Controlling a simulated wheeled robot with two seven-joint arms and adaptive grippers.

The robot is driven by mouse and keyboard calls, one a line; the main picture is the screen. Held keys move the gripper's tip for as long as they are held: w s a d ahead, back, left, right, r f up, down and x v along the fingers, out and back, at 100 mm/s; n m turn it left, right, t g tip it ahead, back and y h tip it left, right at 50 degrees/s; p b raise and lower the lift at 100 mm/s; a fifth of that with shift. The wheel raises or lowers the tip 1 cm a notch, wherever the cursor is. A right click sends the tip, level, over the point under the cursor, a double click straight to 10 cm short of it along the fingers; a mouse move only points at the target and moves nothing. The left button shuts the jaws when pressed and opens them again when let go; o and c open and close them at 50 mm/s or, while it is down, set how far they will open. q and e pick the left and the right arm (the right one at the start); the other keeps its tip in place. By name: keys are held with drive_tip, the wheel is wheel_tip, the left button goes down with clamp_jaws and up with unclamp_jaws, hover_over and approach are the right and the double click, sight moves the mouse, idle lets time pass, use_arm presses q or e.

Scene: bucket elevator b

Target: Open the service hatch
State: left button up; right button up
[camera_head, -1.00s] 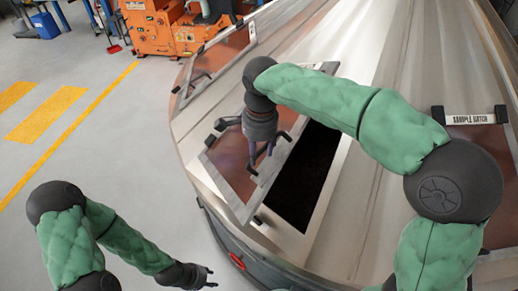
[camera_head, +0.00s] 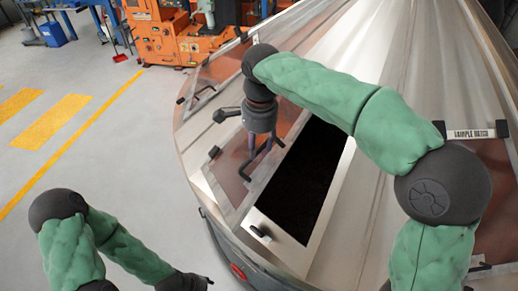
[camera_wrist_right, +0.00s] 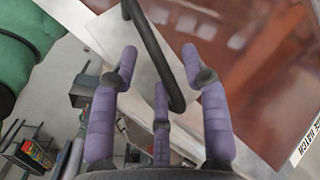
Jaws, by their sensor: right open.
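The service hatch is a reddish-brown panel (camera_head: 228,180) in a pale metal frame, lying aside to the left of a dark rectangular opening (camera_head: 300,185) in the sloped metal casing. Much of the opening is uncovered. My right gripper (camera_head: 258,160) is open over the panel, at its black bar handle (camera_head: 268,158). In the right wrist view the handle (camera_wrist_right: 153,52) runs between the spread purple fingers of the right gripper (camera_wrist_right: 160,62); firm contact cannot be told. My left gripper (camera_head: 207,280) is low at the bottom edge, far from the hatch; its finger opening is unclear.
A second hatch labelled "SAMPLE HATCH" (camera_head: 472,134) is at the right behind my right arm. Another reddish panel with a handle (camera_head: 205,88) is on the casing's upper left. An orange machine (camera_head: 165,35) stands behind.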

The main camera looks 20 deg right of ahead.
wheel_tip(320, 180, up, 6)
drive_tip(key=w, duration=0.2)
drive_tip(key=shift+a+f, duration=0.15)
drive_tip(key=shift+f, duration=0.05)
idle(0.5)
idle(0.5)
